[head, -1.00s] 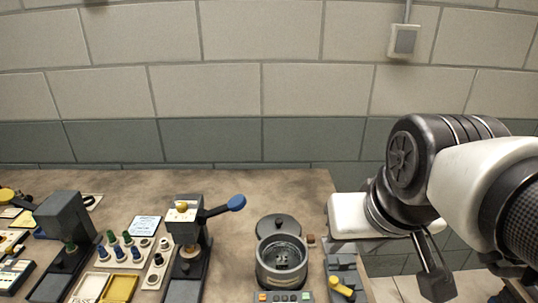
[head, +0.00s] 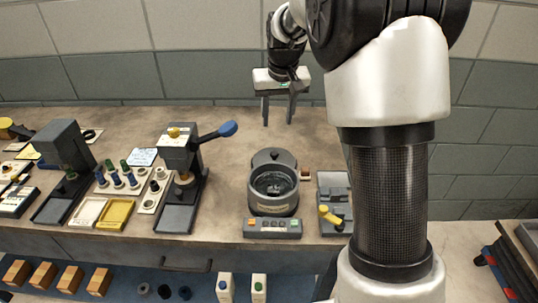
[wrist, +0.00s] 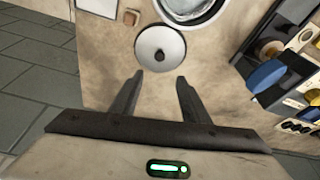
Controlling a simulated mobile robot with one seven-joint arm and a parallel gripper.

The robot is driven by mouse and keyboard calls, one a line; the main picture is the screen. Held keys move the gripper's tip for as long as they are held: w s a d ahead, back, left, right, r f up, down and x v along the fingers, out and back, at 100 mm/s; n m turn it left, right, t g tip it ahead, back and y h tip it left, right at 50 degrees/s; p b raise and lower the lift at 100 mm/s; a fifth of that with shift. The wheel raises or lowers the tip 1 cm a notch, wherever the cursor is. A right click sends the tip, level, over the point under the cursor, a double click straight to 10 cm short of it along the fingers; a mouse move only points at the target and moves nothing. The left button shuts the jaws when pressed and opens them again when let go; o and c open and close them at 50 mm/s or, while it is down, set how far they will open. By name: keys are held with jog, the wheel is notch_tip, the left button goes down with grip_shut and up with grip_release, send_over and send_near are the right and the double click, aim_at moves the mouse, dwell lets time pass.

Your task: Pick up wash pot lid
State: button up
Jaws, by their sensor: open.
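The wash pot lid is a round grey disc with a small dark knob (head: 272,156). It lies on the bench just behind the open wash pot (head: 274,207). In the wrist view the lid (wrist: 148,48) is fully in sight, just beyond my fingertips, with the pot's rim (wrist: 216,12) at the top edge. My gripper (head: 277,121) is open and empty, pointing down above the bench behind the lid. In the wrist view its two fingers (wrist: 160,77) are spread with bare bench between them, apart from the lid.
A press with a blue-knobbed lever (head: 228,128) stands left of the pot. A grey fixture with a yellow handle (head: 330,217) and a small brown block (head: 306,174) are to its right. A control box (head: 272,228) sits in front. Bench behind the lid is clear.

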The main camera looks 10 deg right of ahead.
aim_at(274, 153)
jog(key=x, duration=1.5)
jog(key=shift+d+f+b, duration=0.1)
jog(key=shift+f+b, duration=0.3)
grip_shut()
